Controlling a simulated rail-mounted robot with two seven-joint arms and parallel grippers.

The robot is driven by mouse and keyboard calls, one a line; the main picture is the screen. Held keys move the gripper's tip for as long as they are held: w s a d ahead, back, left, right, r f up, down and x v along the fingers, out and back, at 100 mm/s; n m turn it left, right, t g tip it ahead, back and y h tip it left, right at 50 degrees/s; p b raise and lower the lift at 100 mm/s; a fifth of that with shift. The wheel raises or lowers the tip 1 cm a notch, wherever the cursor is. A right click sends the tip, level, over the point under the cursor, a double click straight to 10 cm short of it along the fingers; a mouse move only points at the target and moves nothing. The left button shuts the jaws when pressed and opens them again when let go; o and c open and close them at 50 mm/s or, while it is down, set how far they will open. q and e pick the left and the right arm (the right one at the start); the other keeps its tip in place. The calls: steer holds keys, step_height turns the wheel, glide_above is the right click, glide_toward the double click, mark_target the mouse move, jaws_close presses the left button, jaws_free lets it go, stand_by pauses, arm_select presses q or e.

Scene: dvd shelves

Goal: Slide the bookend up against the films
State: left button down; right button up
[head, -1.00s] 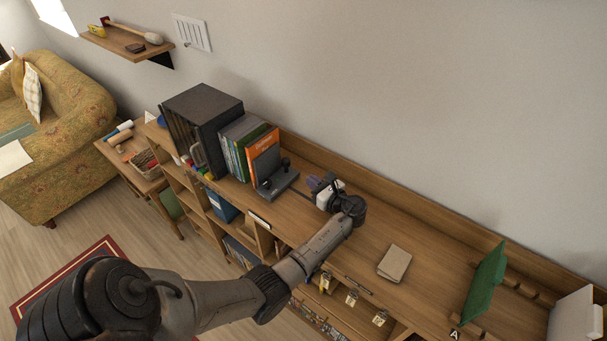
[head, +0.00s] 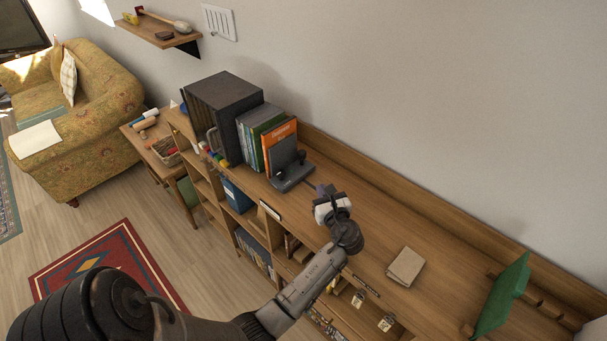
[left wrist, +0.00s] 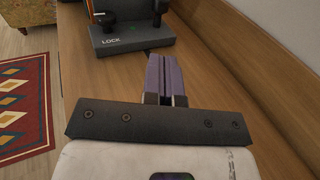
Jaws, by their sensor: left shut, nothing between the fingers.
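The dark grey bookend (head: 291,174) stands upright on the wooden shelf top, at the right end of the row of films (head: 264,134). Its upright plate is beside an orange case (head: 280,138); I cannot tell whether they touch. In the left wrist view the bookend's base (left wrist: 132,38) shows the word LOCK. My left gripper (head: 324,190) is shut and empty, to the right of the bookend. Its purple fingers (left wrist: 160,76) point at the base with a small apparent gap. My right gripper is out of view.
A large dark box (head: 222,110) stands left of the films. A beige book (head: 405,267) lies on the shelf top to the right, and a green panel (head: 502,295) stands beyond it. The shelf top between gripper and beige book is clear.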

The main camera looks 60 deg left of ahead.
mark_target(303, 157)
arm_select(q)
steer(key=shift+a+r, duration=0.1)
steer(key=shift+a, duration=0.35)
steer(key=p+x, duration=0.1)
steer(key=x, duration=1)
steer(key=shift+a+r+p, duration=0.1)
steer(key=shift+p, duration=0.3)
steer(key=shift+x, duration=0.85)
steer(key=shift+a, duration=0.1)
